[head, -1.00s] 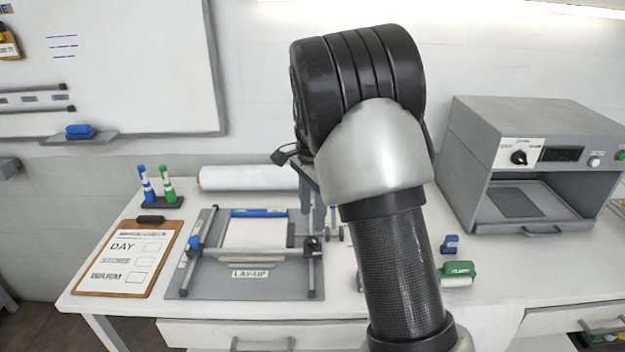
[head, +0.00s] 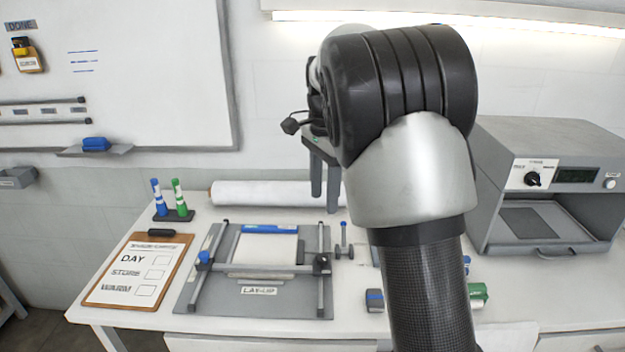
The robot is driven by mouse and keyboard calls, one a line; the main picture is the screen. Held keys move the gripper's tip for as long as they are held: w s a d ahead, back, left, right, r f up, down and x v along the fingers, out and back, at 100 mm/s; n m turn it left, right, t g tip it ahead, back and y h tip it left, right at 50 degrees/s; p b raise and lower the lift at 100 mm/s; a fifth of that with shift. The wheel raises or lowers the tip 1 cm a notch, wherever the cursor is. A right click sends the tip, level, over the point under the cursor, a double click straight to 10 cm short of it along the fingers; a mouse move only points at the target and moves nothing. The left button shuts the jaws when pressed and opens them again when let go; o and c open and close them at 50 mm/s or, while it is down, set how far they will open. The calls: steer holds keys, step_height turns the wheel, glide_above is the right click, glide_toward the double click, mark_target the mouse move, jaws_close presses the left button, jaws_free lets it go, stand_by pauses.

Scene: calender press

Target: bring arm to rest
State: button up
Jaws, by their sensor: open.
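My arm rises through the right-middle of the head view, with its black and silver joint in front of the wall. My gripper (head: 325,185) shows partly to the left of that joint, its grey fingers pointing down and apart. It is open, with nothing seen between the fingers. It hangs above the back of the white bench (head: 130,318), in front of the right part of a white roll (head: 265,193). The rest of the gripper is hidden behind my arm.
A lay-up frame (head: 258,291) and a clipboard (head: 135,270) lie on the bench at left, below a marker stand (head: 173,216). A grey press (head: 560,185) stands at right. A blue-grey block (head: 374,300) and a green-labelled item (head: 479,294) lie beside my arm.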

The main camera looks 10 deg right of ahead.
steer(key=s+r+n+t, duration=0.1)
steer(key=s+r+n, duration=0.2)
steer(key=s+r, duration=0.35)
steer(key=s+n+t+p, duration=0.1)
steer(key=s+n+t, duration=0.3)
steer(key=s+n, duration=0.7)
steer(key=s, duration=1.1)
steer(key=shift+s+f+t+p, duration=0.2)
steer(key=shift+f+t+p, duration=0.1)
steer(key=shift+f+p, duration=0.1)
